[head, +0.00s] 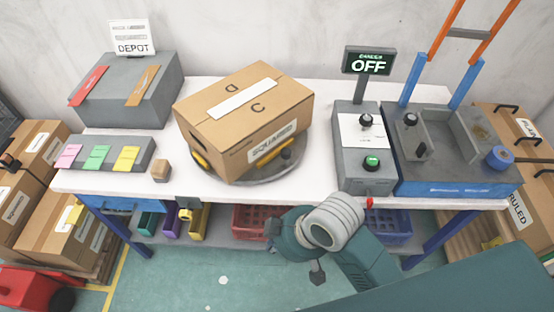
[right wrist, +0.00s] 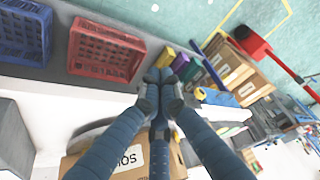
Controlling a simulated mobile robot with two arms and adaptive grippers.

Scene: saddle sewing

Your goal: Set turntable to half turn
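A cardboard box (head: 225,131) labelled SQUARED sits on the round grey turntable (head: 262,175), turned at an angle to the table edge. The box shows partly behind the fingers in the right wrist view (right wrist: 118,168). Right of it stands a grey control box (head: 349,180) with a dark knob (head: 366,120) at the back and a lit green button (head: 372,162) in front. Its display (head: 368,62) reads OFF. My right gripper (head: 277,240) is in front of the table edge, apart from the controls. Its fingers (right wrist: 160,92) meet with nothing visible between them. My left gripper is out of view.
A grey tool tray (head: 455,188) stands right of the control box. A panel with coloured cards (head: 104,153), a small wooden block (head: 161,170) and the DEPOT station (head: 125,92) are on the left. Red (right wrist: 103,50) and blue (right wrist: 24,32) crates sit on the lower shelf.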

